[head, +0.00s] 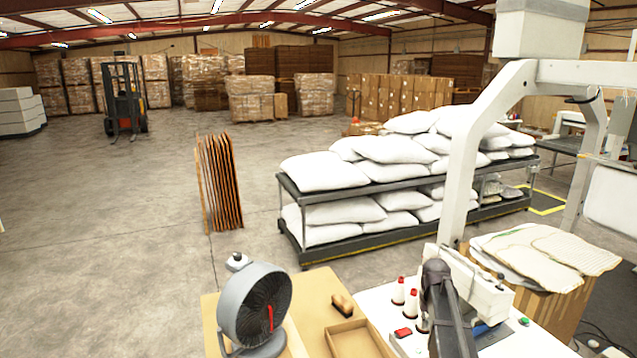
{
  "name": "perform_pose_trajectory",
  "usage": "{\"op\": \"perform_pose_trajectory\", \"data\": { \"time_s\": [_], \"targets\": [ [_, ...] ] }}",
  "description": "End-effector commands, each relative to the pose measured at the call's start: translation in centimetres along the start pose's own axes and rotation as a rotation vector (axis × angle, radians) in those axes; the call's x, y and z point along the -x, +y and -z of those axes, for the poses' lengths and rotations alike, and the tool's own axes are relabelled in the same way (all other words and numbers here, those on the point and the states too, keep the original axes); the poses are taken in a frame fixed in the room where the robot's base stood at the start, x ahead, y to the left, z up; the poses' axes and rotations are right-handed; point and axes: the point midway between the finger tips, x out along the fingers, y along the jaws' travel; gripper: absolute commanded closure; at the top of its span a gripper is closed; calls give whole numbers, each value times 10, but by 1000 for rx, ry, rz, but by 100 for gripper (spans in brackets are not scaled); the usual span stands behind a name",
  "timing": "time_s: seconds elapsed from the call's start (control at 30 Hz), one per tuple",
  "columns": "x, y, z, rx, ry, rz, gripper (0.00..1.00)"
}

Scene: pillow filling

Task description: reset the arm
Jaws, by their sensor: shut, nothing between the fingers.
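I cannot make out my gripper or its fingertips in the head view. A dark, jointed shape rises from the bottom edge, right of centre, in front of a white sewing machine (478,285). I cannot tell whether it is part of my arm. White pillows (325,171) lie stacked on both levels of a dark two-level cart (345,196) in the middle right. Flat cream pillow covers (545,250) lie on a cardboard box at the right.
A grey fan (255,305) and a shallow open box (355,340) stand on the near table. Thread cones (412,303) stand beside the sewing machine. A white frame rises at the right. Folded cardboard (218,182) stands on the floor. The floor at left is open, with a forklift (124,100) far back.

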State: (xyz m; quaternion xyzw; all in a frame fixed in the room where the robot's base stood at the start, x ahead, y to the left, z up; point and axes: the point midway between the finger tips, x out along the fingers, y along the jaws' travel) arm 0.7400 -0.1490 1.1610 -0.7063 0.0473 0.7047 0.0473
Motion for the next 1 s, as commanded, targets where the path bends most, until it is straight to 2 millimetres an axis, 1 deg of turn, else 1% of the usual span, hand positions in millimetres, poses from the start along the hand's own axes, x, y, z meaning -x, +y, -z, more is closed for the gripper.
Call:
{"op": "perform_pose_trajectory", "data": {
  "time_s": [0.03,0.17,0.33,0.47,0.57,0.8,1.0],
  "targets": [
    [0,-5,-9,5,0,0,100],
    [0,-14,-20,12,0,0,100],
    [0,-30,-42,26,0,0,100],
    [0,-44,-65,39,-1,0,100],
    [0,-57,-87,52,0,0,100],
    [0,-92,-155,92,-1,-1,100],
    [0,-110,-199,119,-1,-1,100]
  ]
}}
